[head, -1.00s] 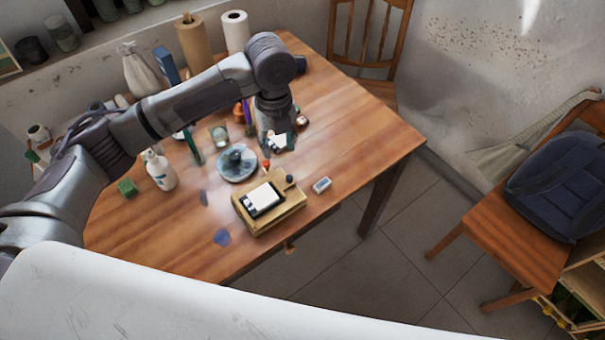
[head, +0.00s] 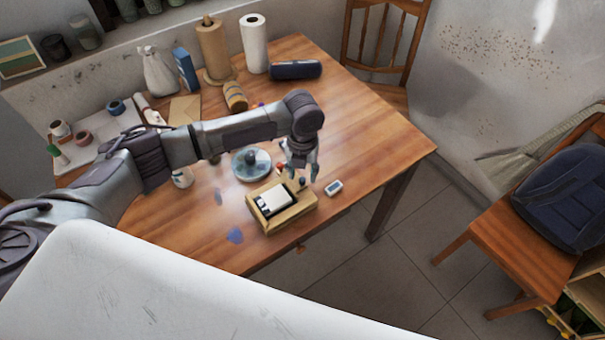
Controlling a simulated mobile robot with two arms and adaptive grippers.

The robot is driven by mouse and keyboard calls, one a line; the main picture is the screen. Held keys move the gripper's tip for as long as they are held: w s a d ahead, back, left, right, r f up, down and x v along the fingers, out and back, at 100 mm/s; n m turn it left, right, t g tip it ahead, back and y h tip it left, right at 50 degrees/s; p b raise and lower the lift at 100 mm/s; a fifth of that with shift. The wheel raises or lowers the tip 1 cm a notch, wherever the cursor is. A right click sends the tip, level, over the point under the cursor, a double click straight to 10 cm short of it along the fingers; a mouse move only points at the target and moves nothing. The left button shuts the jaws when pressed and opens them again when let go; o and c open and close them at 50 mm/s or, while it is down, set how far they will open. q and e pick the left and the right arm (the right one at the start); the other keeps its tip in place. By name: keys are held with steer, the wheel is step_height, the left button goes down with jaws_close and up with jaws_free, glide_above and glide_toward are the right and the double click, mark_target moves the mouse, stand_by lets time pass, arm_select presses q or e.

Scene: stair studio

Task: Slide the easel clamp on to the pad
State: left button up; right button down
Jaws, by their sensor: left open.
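A pale pad (head: 277,199) with a dark border lies on a small wooden easel box (head: 291,215) near the table's front edge. A small dark knob-like piece (head: 302,182) shows at the box's back right corner; I cannot tell for sure whether it is the easel clamp. My left gripper (head: 300,172) points down just behind the box, close to this piece. Its fingers are open, and no held thing shows between them. The gripper partly hides the area behind the box. My right gripper is not in view.
A red-topped item (head: 281,169) and a round blue dish (head: 251,176) with a dark object stand beside the gripper. A small pale device (head: 333,187) lies right of the box. Paper rolls (head: 254,43) stand at the back. The table's right part is clear.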

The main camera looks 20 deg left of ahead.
mark_target(298, 185)
arm_select(q)
steer(key=shift+f, duration=1.2)
jaws_close()
